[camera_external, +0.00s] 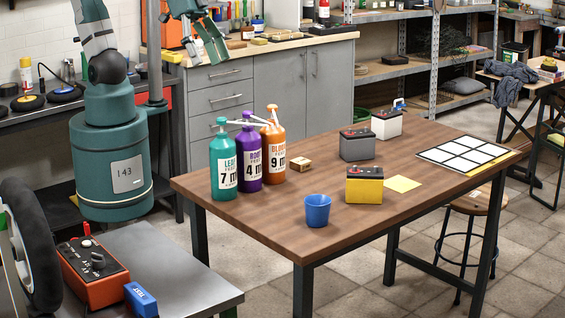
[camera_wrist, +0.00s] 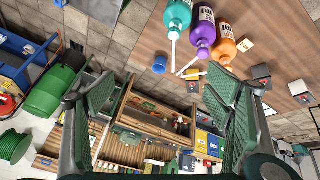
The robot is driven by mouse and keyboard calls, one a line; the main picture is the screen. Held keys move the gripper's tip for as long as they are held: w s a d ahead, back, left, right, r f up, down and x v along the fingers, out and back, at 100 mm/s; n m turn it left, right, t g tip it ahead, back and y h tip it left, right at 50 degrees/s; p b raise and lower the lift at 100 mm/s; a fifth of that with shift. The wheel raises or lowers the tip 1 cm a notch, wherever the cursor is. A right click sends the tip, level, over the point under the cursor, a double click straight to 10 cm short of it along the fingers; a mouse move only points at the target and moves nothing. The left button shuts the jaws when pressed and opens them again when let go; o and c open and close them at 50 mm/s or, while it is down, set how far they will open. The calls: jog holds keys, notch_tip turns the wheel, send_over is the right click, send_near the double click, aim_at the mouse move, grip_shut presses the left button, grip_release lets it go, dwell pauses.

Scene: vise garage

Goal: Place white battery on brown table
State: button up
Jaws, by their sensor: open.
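The white battery (camera_external: 386,125) has a dark top and stands upright near the far edge of the brown table (camera_external: 260,215) in the external view. A grey battery (camera_external: 357,147) stands just left of it, and a yellow battery (camera_external: 364,188) stands nearer the front. My gripper (camera_external: 205,40) is raised at the top left, beyond the table and well away from the white battery. In the wrist view my gripper (camera_wrist: 160,95) is open, with nothing between its spread fingers. Battery-like boxes show at the right there, but I cannot tell which is white.
Teal (camera_external: 223,165), purple (camera_external: 250,155) and orange (camera_external: 273,150) bottles stand on the table's left half. A small wooden block (camera_external: 301,164), blue cup (camera_external: 317,210), yellow note (camera_external: 402,183) and white grid sheet (camera_external: 466,154) are also there. The front middle is partly clear.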

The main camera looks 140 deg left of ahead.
jog(key=s+d+f+m+t+h, duration=0.1)
jog(key=s+d+f+m, duration=0.3)
jog(key=s+d+m, duration=0.2)
jog(key=shift+s+d+f, duration=0.3)
jog(key=shift+s+d, duration=0.9)
jog(key=shift+d, duration=0.4)
